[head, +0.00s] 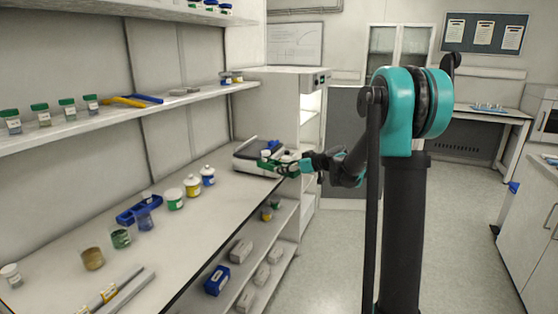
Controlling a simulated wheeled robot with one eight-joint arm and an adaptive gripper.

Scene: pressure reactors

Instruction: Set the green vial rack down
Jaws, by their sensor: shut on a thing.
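The green vial rack (286,168) is small in the head view, at the far right end of the workbench (231,200). At least one white-topped vial seems to be in it. My gripper (299,164) is shut on the rack from the right side. The rack overlaps a grey-white instrument (246,160) in the picture. I cannot tell whether the rack touches the instrument or the bench, or is held above them. The fingertips are too small to make out clearly.
Jars (192,186) and a blue rack (139,209) stand along the bench. An upper shelf (150,108) holds green-capped bottles. A lower shelf (228,275) holds boxes. A tall white cabinet (308,130) stands beyond the bench. The floor (470,240) at right is clear.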

